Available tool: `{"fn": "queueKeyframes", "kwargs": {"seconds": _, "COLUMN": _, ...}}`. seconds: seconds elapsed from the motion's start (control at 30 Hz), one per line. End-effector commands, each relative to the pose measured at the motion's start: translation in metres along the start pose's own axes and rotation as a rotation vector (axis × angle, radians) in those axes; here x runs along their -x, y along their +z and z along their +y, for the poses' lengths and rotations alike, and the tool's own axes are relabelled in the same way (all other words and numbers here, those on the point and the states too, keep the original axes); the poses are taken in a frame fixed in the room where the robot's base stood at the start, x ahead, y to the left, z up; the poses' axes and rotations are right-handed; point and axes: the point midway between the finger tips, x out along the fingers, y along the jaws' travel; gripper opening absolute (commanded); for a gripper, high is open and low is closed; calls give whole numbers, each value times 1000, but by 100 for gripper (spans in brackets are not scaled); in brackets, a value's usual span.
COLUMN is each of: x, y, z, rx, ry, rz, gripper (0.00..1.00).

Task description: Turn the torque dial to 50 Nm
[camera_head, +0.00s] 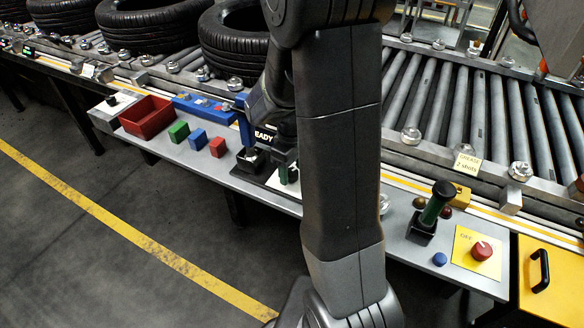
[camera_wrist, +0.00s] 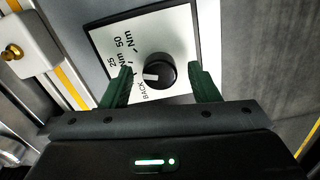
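The torque dial (camera_wrist: 161,72) is a round black knob on a white plate (camera_wrist: 184,33) in the wrist view. Its white pointer mark faces left in the picture, towards the printed labels. The plate reads "25", "50", "Nm" and "BACK". My gripper (camera_wrist: 160,78) is open, with one green finger on each side of the knob. Gaps show between both fingers and the knob; whether the fingers reach down to knob height I cannot tell. In the head view, my arm hides the dial and most of my gripper (camera_head: 288,168).
A READY display (camera_head: 263,136) stands close to my gripper. A red bin (camera_head: 147,117), several coloured blocks, and a blue rack (camera_head: 205,108) are on the bench at left. At right are a green-handled tool (camera_head: 436,205) and a red knob (camera_head: 482,250). Tyres (camera_head: 150,22) lie on the conveyor behind.

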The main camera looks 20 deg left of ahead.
Motion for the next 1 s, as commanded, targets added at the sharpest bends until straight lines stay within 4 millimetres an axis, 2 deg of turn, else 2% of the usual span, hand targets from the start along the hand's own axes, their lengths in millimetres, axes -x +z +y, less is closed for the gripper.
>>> {"fn": "queueKeyframes", "kwargs": {"seconds": 0.03, "x": 0, "y": 0, "z": 0, "rx": 0, "ry": 0, "rz": 0, "gripper": 46}}
{"fn": "queueKeyframes", "kwargs": {"seconds": 0.2, "x": 0, "y": 0, "z": 0, "rx": 0, "ry": 0, "rz": 0, "gripper": 12}}
{"fn": "queueKeyframes", "kwargs": {"seconds": 0.23, "x": 0, "y": 0, "z": 0, "rx": 0, "ry": 0, "rz": 0, "gripper": 11}}
{"fn": "queueKeyframes", "kwargs": {"seconds": 0.57, "x": 0, "y": 0, "z": 0, "rx": -52, "ry": 0, "rz": 0, "gripper": 11}}
{"fn": "queueKeyframes", "kwargs": {"seconds": 1.0, "x": 1, "y": 0, "z": 0, "rx": -366, "ry": 0, "rz": 0, "gripper": 11}}
